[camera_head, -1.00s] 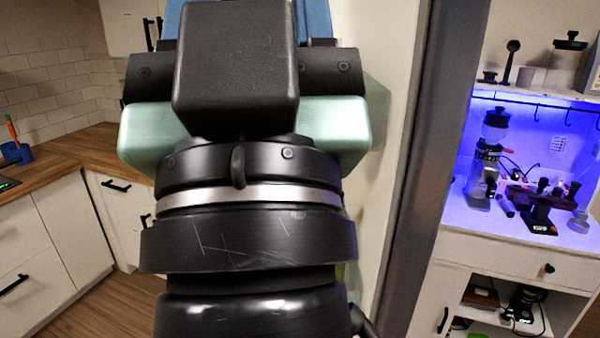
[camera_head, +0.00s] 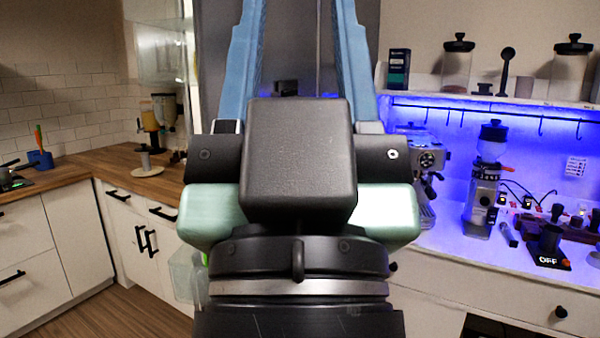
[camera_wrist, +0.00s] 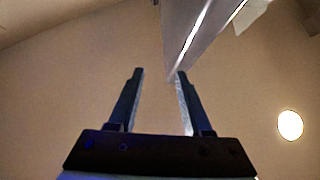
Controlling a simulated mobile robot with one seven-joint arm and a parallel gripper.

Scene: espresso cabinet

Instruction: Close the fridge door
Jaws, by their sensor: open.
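My gripper (camera_head: 297,8) is raised in the middle of the head view. Its two blue fingers stand wide apart with nothing visible between them, and their tips reach the top edge. Behind the fingers is a dark grey upright panel, apparently the fridge door (camera_head: 290,50), with faint blue reflections. Clear bins (camera_head: 186,272) show to its left, and my arm hides much of its lower part. In the wrist view my gripper (camera_wrist: 160,72) is open, and a grey panel edge with bright strips runs near the right fingertip. I cannot tell whether they touch.
A wooden counter (camera_head: 115,170) with white drawers stands at the left. At the right is a blue-lit coffee station with an espresso machine (camera_head: 415,165), a grinder (camera_head: 484,190) and a shelf of jars (camera_head: 457,65). Some wooden floor (camera_head: 125,312) is free at the lower left.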

